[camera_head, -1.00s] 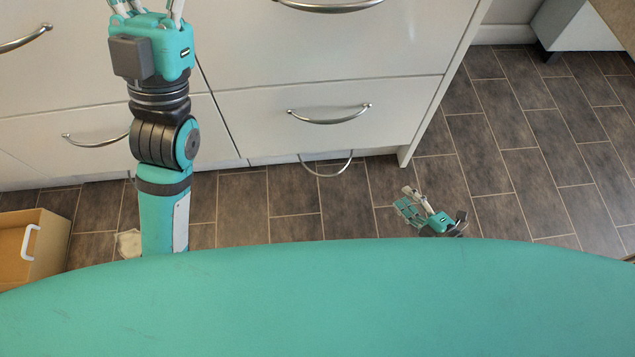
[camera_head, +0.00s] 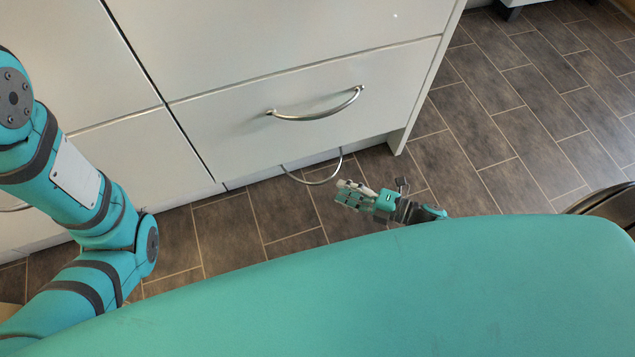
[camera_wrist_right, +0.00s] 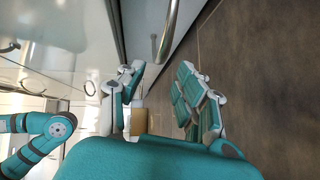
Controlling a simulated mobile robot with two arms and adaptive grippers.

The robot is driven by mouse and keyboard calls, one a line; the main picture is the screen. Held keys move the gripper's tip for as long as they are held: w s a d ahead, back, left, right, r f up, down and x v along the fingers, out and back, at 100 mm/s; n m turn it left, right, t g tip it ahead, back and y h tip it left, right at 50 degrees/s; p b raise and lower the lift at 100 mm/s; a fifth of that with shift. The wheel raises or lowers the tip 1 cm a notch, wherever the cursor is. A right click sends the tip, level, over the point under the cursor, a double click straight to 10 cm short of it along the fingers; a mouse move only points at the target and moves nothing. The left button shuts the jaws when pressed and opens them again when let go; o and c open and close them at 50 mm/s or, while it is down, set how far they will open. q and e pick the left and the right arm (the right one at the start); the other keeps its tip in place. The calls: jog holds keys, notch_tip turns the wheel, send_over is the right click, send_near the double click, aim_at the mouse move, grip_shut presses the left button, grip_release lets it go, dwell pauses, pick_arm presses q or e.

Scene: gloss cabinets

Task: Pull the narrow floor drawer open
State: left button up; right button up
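The narrow floor drawer is a low strip at the foot of the white cabinet, mostly hidden under the drawer above. Its curved metal handle (camera_head: 316,183) sticks out over the floor in the head view. My right gripper (camera_head: 345,192) is low over the floor, just right of and close to that handle. In the right wrist view the gripper (camera_wrist_right: 160,72) has its fingers spread with nothing between them. The handle bar (camera_wrist_right: 167,32) lies ahead of the fingertips, apart from them. My left arm shows at the left of the head view; its gripper is outside the picture.
A wider white drawer (camera_head: 240,125) with its own metal handle (camera_head: 316,116) is directly above and looks shut. The cabinet's side panel (camera_head: 425,85) ends at the right. Bare dark tiled floor (camera_head: 510,130) lies right of the cabinet.

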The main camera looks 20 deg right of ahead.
aim_at(318, 181)
jog(key=b+x, duration=0.2)
jog(key=x, duration=0.4)
jog(key=shift+w+a+f, duration=0.15)
jog(key=shift+w+a, duration=0.05)
jog(key=shift+a, duration=0.05)
jog(key=shift+b+x, duration=0.3)
jog(key=shift+x, duration=0.45)
grip_shut()
